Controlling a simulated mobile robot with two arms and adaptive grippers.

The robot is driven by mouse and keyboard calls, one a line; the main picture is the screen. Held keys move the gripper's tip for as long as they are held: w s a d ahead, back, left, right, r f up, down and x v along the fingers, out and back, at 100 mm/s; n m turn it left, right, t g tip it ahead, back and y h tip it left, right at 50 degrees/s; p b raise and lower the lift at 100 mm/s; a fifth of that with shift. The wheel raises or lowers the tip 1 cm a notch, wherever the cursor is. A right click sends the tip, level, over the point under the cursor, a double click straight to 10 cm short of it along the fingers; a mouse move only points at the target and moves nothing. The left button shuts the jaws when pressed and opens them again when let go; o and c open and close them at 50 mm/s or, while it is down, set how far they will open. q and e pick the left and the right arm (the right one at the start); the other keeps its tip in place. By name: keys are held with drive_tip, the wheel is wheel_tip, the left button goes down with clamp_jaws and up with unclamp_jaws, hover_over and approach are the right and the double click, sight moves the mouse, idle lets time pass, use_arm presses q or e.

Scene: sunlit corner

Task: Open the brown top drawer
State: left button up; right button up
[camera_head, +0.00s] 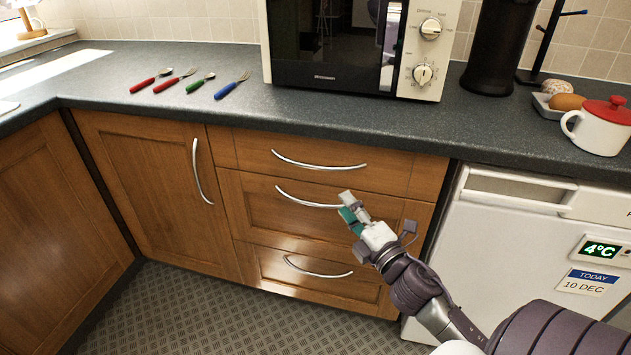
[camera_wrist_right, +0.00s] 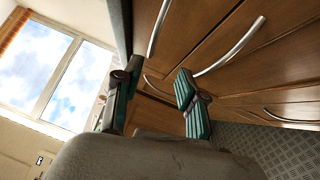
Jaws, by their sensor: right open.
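The brown top drawer (camera_head: 388,172) sits just under the dark worktop and looks shut, flush with the front. Its curved silver handle (camera_head: 318,164) is bare. My right gripper (camera_head: 347,204) is in front of the middle drawer (camera_head: 262,208), below the top handle and by the right end of the middle handle (camera_head: 300,200). Whether it touches that handle I cannot tell. In the right wrist view my right gripper (camera_wrist_right: 152,103) has its two green-padded fingers apart, with nothing seen between them. Handles show beyond the fingers. My left gripper is not in view.
A bottom drawer (camera_head: 370,295) and a cupboard door (camera_head: 140,185) are shut. A white fridge (camera_head: 500,255) stands right of the drawers. On the worktop (camera_head: 180,112) are a microwave (camera_head: 425,50), several coloured-handled utensils (camera_head: 196,87) and a red-lidded mug (camera_head: 600,132).

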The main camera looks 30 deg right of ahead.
sight(316, 166)
drive_tip(key=w+r, duration=0.1)
drive_tip(key=w, duration=0.3)
drive_tip(key=w+r, duration=0.1)
drive_tip(key=w, duration=0.4)
drive_tip(key=w+r, duration=0.1)
drive_tip(key=w, duration=0.3)
drive_tip(key=shift+w+d, duration=0.35)
drive_tip(key=shift+d, duration=0.05)
drive_tip(key=shift+c, duration=0.3)
drive_tip(key=shift+f, duration=0.1)
clamp_jaws()
